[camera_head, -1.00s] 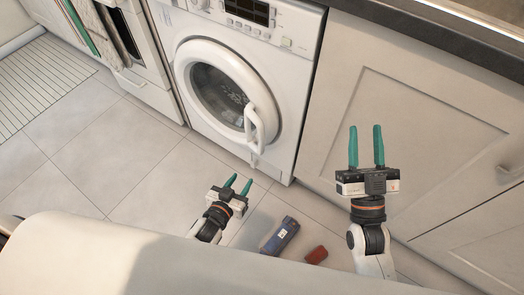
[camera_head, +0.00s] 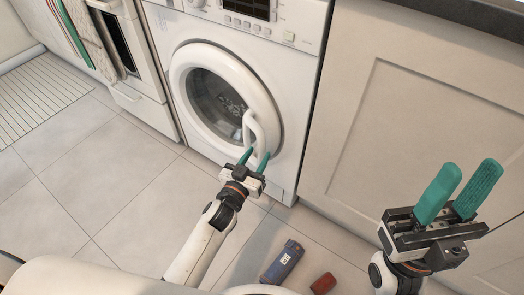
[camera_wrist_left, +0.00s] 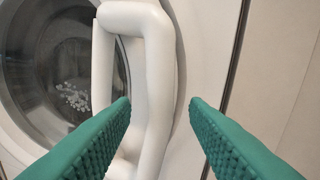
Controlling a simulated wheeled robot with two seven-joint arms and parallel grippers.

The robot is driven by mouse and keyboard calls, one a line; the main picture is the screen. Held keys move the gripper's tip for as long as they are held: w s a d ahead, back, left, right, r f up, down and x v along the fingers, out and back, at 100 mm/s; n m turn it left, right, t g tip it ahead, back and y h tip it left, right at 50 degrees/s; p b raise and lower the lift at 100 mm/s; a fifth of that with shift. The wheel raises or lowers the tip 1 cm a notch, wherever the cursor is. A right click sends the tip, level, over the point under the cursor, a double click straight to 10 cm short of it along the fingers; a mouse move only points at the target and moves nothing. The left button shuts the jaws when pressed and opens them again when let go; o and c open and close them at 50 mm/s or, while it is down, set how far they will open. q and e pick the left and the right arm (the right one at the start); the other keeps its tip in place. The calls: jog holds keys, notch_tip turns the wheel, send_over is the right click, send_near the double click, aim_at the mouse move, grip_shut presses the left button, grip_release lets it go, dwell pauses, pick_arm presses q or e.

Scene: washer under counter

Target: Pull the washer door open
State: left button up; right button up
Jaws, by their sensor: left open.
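The white washer (camera_head: 245,60) stands under the counter. Its round door (camera_head: 180,85) looks shut, with dark glass in the middle. A white bar handle (camera_head: 258,135) sits on the right side of the door and also shows large in the left wrist view (camera_wrist_left: 158,85). My left gripper (camera_head: 254,158) is open at the lower end of the handle; in the left wrist view its green fingers (camera_wrist_left: 160,103) are spread to either side of the handle, with gaps visible. My right gripper (camera_head: 459,190) is open and empty, in front of the cabinet at the right.
A cabinet door (camera_head: 400,110) stands right of the washer. An oven (camera_head: 125,50) stands to its left. The tiled floor (camera_head: 110,165) at left is clear.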

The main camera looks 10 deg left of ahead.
aim_at(260, 151)
pick_arm(q)
jog(key=shift+b+x, duration=0.35)
jog(key=shift+x, duration=1.55)
jog(key=shift+d, duration=0.1)
grip_shut()
